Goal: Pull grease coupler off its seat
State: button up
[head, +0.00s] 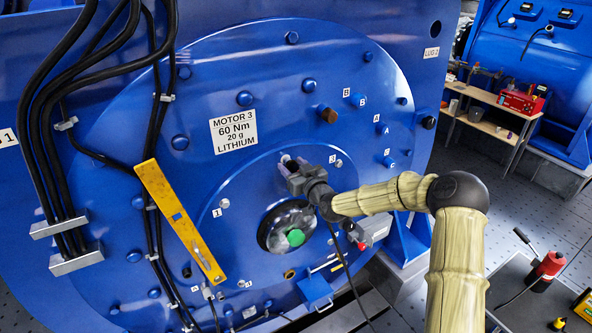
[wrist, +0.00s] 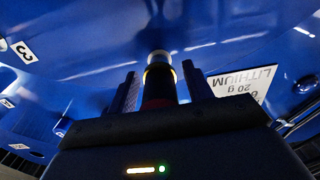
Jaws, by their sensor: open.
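The grease coupler, as I take it, is the dark cylinder (wrist: 160,85) with a silver end and a brass-coloured ring in the wrist view. It points at the blue motor face (head: 240,110), and its lower part looks dark red. My gripper (head: 291,170) is open at the upper part of the raised round hub. Its two fingers stand on either side of the cylinder, with a visible gap at least on the left. In the head view the gripper mostly hides the coupler; only a small pale tip shows. The seat itself is not clearly visible.
A yellow bar (head: 178,220) slants across the left of the motor face, beside black cables (head: 60,130). Below my gripper is a dark round opening with a green centre (head: 296,238). Blue bolts and a brown plug (head: 327,113) project nearby. A cart with a red bottle (head: 549,266) stands lower right.

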jog(key=shift+a+r+b, duration=0.25)
jog(key=shift+r+b, duration=0.05)
jog(key=shift+b, duration=0.2)
dwell(0.4)
grip_shut()
jog(key=shift+s+d+f, duration=0.1)
jog(key=shift+f, duration=0.15)
jog(key=shift+s+d+f, duration=0.1)
jog(key=shift+d+f, duration=0.05)
jog(key=shift+f, duration=0.05)
jog(key=shift+b+v, duration=0.35)
jog(key=shift+v, duration=0.5)
jog(key=shift+b+v, duration=0.35)
jog(key=shift+v, duration=1.1)
jog(key=shift+s+d+b, duration=0.2)
jog(key=shift+b, duration=0.2)
